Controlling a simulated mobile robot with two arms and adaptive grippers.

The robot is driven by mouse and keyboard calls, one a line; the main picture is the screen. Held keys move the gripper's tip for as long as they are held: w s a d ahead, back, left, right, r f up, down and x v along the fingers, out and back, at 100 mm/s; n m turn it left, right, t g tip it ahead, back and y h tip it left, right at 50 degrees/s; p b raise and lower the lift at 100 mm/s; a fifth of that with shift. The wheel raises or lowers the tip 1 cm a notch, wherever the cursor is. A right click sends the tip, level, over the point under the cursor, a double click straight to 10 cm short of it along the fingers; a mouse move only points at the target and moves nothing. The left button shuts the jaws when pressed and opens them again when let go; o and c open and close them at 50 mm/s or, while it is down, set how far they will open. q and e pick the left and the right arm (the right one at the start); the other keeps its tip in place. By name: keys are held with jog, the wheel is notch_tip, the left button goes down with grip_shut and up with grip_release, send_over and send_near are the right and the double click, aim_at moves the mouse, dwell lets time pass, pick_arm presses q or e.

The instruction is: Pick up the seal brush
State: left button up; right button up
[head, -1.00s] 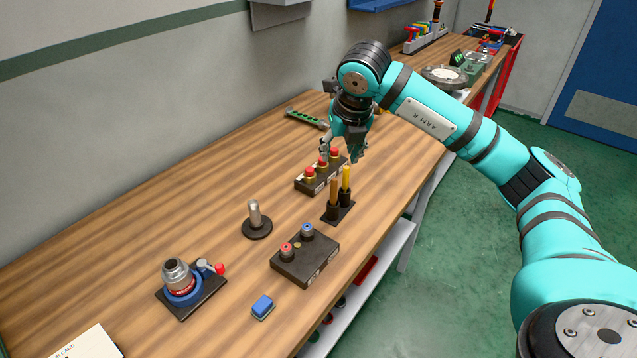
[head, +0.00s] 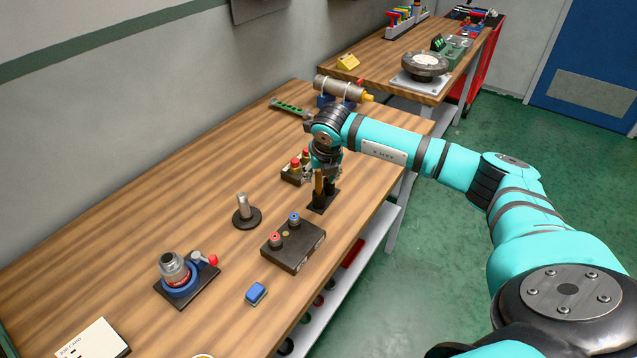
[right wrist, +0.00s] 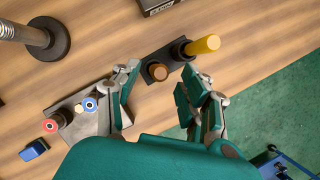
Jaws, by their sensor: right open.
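A dark holder (head: 322,203) stands near the front edge of the bench with two upright handled tools in it. One has a brown handle (head: 318,184); the other has a yellow handle (right wrist: 203,45), which the right wrist view shows beside the brown one (right wrist: 157,72). I cannot tell from the looks which is the seal brush. My right gripper (head: 325,170) is over the holder, pointing down. In the right wrist view its open fingers (right wrist: 160,76) lie to either side of the brown handle's end, with nothing gripped. My left gripper is out of view.
A block with red-topped parts (head: 296,168) stands close behind the gripper. A dark box with red and blue knobs (head: 293,247) is nearer. A metal post on a round base (head: 244,213) stands left.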

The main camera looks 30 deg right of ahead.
jog(key=shift+x, duration=1.15)
jog(key=shift+w+a+f+p, duration=0.1)
jog(key=shift+f+p, duration=0.2)
jog(key=shift+f, duration=0.15)
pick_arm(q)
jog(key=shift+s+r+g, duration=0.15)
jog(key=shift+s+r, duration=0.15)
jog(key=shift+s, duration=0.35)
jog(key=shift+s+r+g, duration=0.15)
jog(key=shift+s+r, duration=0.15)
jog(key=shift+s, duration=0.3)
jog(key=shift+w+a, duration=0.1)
pick_arm(e)
jog(key=shift+c, duration=0.3)
grip_shut()
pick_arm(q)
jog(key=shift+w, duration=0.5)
pick_arm(e)
jog(key=shift+r, duration=0.1)
notch_tip(320, 180, up, 9)
jog(key=b, duration=0.3)
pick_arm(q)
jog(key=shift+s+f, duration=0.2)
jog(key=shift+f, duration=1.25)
pick_arm(e)
jog(key=shift+r, duration=0.45)
